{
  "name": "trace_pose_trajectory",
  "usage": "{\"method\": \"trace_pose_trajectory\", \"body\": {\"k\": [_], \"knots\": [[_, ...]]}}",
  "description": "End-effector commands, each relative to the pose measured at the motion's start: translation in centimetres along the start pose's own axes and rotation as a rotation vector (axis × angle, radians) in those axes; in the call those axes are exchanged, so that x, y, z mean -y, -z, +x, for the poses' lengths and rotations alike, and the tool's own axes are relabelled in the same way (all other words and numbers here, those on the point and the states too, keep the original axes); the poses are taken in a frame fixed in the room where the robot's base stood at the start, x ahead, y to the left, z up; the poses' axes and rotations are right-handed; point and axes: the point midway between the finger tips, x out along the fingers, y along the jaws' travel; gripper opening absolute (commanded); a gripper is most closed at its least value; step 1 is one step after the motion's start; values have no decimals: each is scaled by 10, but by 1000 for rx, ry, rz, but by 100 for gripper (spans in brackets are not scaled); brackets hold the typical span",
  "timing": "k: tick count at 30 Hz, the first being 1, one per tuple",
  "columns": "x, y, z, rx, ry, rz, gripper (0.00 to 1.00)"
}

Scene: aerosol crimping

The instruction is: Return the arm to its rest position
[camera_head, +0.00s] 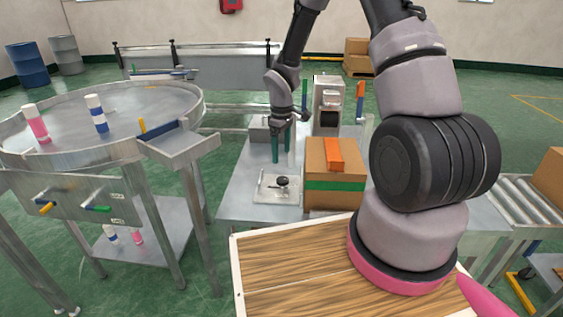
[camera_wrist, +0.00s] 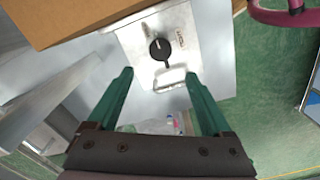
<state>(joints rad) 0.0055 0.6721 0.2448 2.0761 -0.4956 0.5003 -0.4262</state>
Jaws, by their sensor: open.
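My arm rises from its pink-ringed base at the right of the head view and bends over to the workbench. My gripper (camera_head: 281,160) points down above the bench, with two green fingers apart and nothing between them. In the wrist view my gripper (camera_wrist: 158,85) also shows open and empty. Just beyond its fingertips is a metal plate (camera_head: 265,196) with a black knob (camera_head: 282,181). The knob also shows in the wrist view (camera_wrist: 160,49). The fingers appear apart from the plate.
A grey machine (camera_head: 328,105) stands behind. At left is a round metal table (camera_head: 110,110) with a pink-and-white can (camera_head: 36,124) and a blue-and-white can (camera_head: 97,114).

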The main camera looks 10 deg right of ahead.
Motion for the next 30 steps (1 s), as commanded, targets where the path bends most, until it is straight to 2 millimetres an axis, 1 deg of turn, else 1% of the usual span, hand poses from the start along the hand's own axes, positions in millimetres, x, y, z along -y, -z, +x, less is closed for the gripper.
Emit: {"method": "trace_pose_trajectory", "body": {"k": [3, 13, 14, 16, 17, 20, 21, 23, 24, 28, 30], "knots": [[0, 0, -6, 1, 1, 1, 84], [0, -1, -9, 0, -1, 4, 84], [-1, -1, -12, -2, -4, 9, 84], [-3, -3, -24, -9, -17, 32, 84], [-5, -4, -33, -14, -26, 47, 84], [-10, -13, -73, -38, -62, 131, 84], [-11, -18, -93, -52, -78, 173, 84], [-12, -26, -122, -76, -100, 242, 84], [-11, -33, -142, -94, -113, 290, 84], [-3, -56, -199, -158, -142, 440, 84], [5, -70, -227, -199, -151, 519, 84]]}}
